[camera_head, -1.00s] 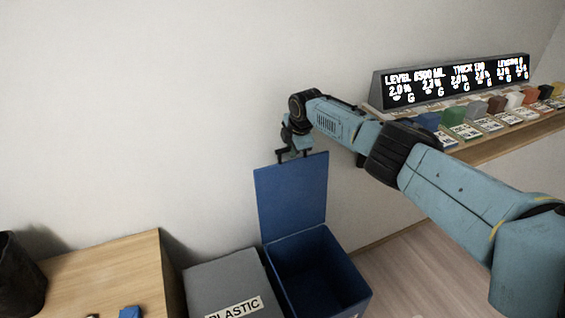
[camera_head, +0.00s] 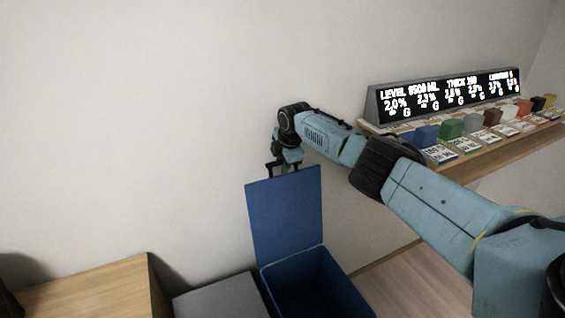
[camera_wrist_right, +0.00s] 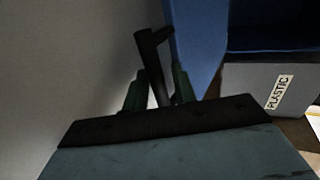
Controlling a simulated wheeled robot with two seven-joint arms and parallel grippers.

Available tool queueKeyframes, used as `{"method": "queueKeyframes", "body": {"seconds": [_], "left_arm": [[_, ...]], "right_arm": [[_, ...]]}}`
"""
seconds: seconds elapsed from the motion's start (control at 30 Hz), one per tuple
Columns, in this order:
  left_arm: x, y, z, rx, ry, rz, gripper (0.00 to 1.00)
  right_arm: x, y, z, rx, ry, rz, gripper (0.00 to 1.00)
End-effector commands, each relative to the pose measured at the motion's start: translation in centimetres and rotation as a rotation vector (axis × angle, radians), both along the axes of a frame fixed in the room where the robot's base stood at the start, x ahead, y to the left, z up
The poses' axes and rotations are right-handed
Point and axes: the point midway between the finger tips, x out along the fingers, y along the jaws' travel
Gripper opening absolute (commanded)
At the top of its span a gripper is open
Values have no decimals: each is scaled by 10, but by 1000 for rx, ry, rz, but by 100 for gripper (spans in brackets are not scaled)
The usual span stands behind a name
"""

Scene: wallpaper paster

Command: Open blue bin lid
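The blue bin (camera_head: 335,281) stands on the floor at the lower middle of the head view, its dark inside showing. Its blue lid (camera_head: 286,215) stands up, about upright, near the wall. My right gripper (camera_head: 282,169) is at the lid's top edge, on the wall side, with its fingers apart. My left gripper is not in view.
A grey bin (camera_head: 222,298) stands left of the blue bin; its PLASTIC label (camera_wrist_right: 280,93) shows in the right wrist view. A wooden table (camera_head: 95,290) is at lower left. A shelf (camera_head: 490,152) with coloured blocks and a lit display (camera_head: 450,95) is at right.

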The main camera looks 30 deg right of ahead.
Motion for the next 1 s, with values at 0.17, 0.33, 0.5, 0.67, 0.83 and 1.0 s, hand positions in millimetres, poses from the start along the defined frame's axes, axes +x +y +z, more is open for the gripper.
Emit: {"method": "queueKeyframes", "body": {"seconds": [0.17, 0.33, 0.5, 0.67, 0.83, 1.0], "left_arm": [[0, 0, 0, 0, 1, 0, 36], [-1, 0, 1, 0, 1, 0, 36], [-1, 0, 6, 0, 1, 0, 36], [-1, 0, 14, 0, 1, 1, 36], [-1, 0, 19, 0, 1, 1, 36], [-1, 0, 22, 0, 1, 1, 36]], "right_arm": [[1, 0, 1, 1, -2, 0, 32], [1, 0, 2, 1, -3, 0, 32], [-3, 0, 12, 1, -3, 1, 32], [-10, 1, 30, 1, -5, 2, 32], [-20, 2, 55, -1, -6, 1, 32], [-33, 4, 84, -1, -6, 1, 32]]}}
